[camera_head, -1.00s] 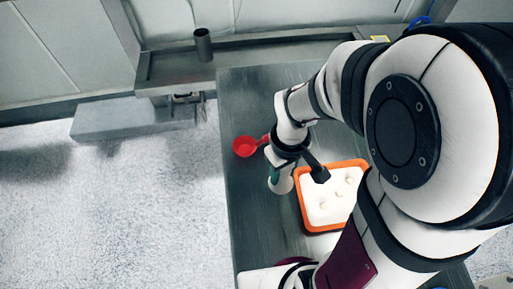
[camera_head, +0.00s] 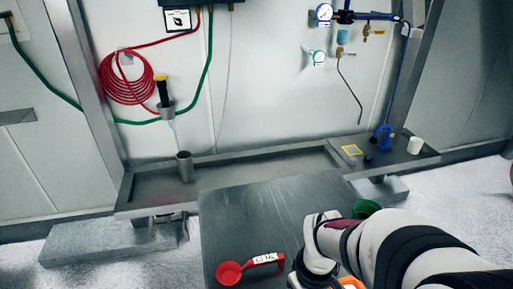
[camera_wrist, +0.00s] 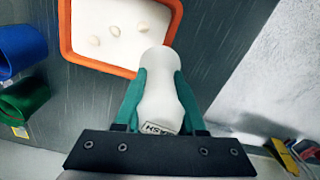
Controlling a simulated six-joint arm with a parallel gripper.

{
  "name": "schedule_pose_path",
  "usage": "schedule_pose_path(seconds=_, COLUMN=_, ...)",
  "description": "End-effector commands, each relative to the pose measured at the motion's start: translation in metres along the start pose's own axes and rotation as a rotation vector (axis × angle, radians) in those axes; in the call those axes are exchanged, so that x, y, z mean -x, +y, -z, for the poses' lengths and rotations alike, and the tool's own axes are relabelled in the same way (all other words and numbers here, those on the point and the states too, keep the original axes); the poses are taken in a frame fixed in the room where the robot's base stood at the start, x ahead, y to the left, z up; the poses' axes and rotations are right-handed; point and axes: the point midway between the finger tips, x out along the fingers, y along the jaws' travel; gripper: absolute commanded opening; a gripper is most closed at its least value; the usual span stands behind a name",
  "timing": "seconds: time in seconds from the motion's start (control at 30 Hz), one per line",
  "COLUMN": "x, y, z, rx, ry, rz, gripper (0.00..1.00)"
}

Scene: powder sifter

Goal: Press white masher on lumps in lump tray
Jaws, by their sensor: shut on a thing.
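The white masher (camera_wrist: 163,100) is held upright in the wrist view, with a printed label near its lower end. My gripper (camera_wrist: 160,74) is shut on it, with a green finger on each side. The lump tray (camera_wrist: 68,30), orange-rimmed, lies ahead and to the left of the masher. It holds white powder, with a few pale lumps (camera_wrist: 115,30) showing. The masher's top overlaps the tray's near right corner in the picture; I cannot tell whether they touch. In the head view only a sliver of the tray (camera_head: 352,283) shows, and my arm hides the gripper.
A red scoop (camera_head: 230,272) lies on the dark metal table (camera_head: 260,215), left of my arm. A green container (camera_head: 366,208) stands behind the arm. Blue (camera_wrist: 20,48) and green (camera_wrist: 24,105) containers line the wrist view's left edge. A grey cup (camera_head: 185,165) stands on the back bench.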

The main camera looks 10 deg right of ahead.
Motion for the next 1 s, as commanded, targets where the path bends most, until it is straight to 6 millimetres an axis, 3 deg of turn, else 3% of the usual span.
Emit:
schedule_pose_path(seconds=0.2, x=-0.022, y=0.029, z=-0.033, rx=-0.476, ry=-0.002, rz=0.001, gripper=0.0)
schedule_pose_path(seconds=0.3, x=-0.029, y=0.035, z=-0.042, rx=-0.608, ry=-0.002, rz=0.001, gripper=0.0)
schedule_pose_path(seconds=0.7, x=-0.077, y=0.036, z=-0.042, rx=-0.629, ry=-0.006, rz=0.003, gripper=0.0)
schedule_pose_path(seconds=1.0, x=-0.086, y=0.036, z=-0.042, rx=-0.628, ry=-0.002, rz=0.001, gripper=0.0)
